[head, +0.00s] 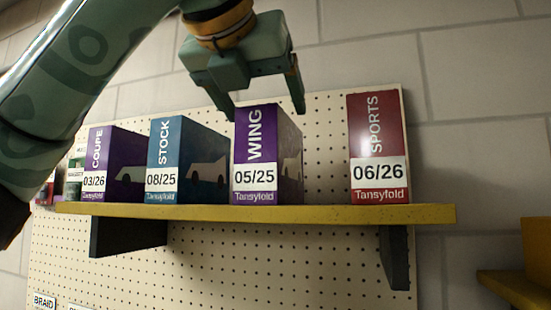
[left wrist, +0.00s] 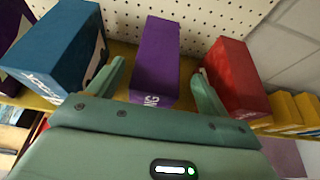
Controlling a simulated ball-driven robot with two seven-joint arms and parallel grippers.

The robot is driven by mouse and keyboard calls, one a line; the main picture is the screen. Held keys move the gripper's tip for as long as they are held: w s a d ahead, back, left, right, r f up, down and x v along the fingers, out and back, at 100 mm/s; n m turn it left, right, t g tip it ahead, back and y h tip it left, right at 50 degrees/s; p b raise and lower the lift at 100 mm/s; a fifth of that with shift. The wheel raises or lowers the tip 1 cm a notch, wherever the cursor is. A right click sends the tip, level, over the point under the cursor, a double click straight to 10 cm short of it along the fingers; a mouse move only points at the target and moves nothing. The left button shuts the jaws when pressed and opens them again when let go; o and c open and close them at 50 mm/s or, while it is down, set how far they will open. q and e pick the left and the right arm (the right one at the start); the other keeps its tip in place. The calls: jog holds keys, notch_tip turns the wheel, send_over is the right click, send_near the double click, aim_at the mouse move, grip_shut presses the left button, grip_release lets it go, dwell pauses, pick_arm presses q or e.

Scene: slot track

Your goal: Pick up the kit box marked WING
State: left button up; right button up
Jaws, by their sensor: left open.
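The purple kit box marked WING (head: 254,150) stands upright on the yellow shelf, with a label reading 05/25 and Tansyfold. My left gripper (head: 266,106) is above it, fingers pointing down and spread apart, empty. In the left wrist view the WING box (left wrist: 158,60) shows from above as a purple top between the two open fingers of my left gripper (left wrist: 160,78). I cannot tell how far down the fingers reach beside the box. My right gripper is not in view.
The yellow shelf (head: 330,213) also holds purple COUPE (head: 95,160), blue STOCK (head: 162,155) and red SPORTS (head: 377,135) boxes. STOCK stands close left of WING; a clear gap lies between WING and SPORTS. A pegboard (head: 270,265) is behind.

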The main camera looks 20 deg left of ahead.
pick_arm(q)
jog(key=shift+w+p, duration=0.35)
jog(key=p+x, duration=0.1)
jog(key=x, duration=0.3)
jog(key=shift+a+p, duration=0.2)
jog(key=shift+p, duration=0.15)
jog(key=shift+w, duration=0.1)
jog(key=shift+s+r, duration=0.1)
jog(key=shift+s, duration=0.25)
jog(key=c, duration=1.5)
jog(key=shift+c, duration=0.7)
jog(key=shift+w, duration=0.15)
